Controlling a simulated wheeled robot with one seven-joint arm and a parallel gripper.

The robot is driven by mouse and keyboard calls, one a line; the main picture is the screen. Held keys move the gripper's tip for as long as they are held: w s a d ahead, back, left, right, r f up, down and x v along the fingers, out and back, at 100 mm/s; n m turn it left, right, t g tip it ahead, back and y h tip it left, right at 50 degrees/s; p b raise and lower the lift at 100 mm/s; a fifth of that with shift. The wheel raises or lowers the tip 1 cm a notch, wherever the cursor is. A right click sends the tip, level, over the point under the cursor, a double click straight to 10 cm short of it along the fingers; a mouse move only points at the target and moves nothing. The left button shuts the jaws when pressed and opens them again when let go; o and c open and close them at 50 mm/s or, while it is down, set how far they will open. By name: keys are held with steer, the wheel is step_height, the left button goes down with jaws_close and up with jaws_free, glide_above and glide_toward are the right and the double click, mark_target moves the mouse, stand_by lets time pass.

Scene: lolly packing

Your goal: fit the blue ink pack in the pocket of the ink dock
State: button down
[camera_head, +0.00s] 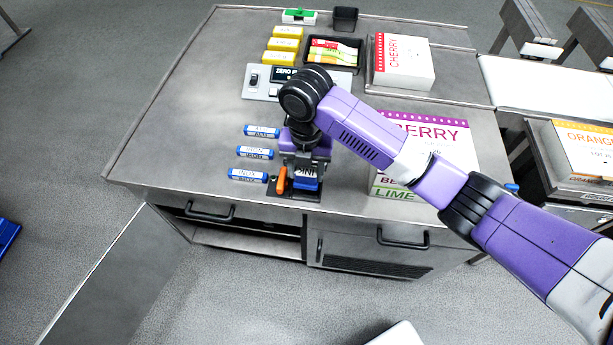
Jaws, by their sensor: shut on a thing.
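A blue ink pack (307,181) with white lettering is at the front edge of the worktop, directly below my gripper (303,165). My gripper points down and is shut on the pack, though its fingers are mostly hidden by the hand. The dark ink dock (293,194) lies under and around the pack, with an orange lever (281,180) standing at its left. The pocket is hidden, so I cannot tell whether the pack is seated in it or held just above.
Blue-and-white labelled sticks (254,152) lie left of the dock. Flavour boxes (435,145) stand close on the right, behind my forearm. A control panel (262,82), yellow blocks (282,44) and a black tray (335,53) are farther back. The left worktop is clear.

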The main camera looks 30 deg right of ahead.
mark_target(306, 180)
steer(key=shift+f, duration=1.8)
steer(key=shift+f, duration=0.3)
steer(key=c, duration=0.6)
jaws_free()
steer(key=shift+c, duration=0.2)
step_height(306, 180, up, 13)
steer(key=shift+f, duration=0.15)
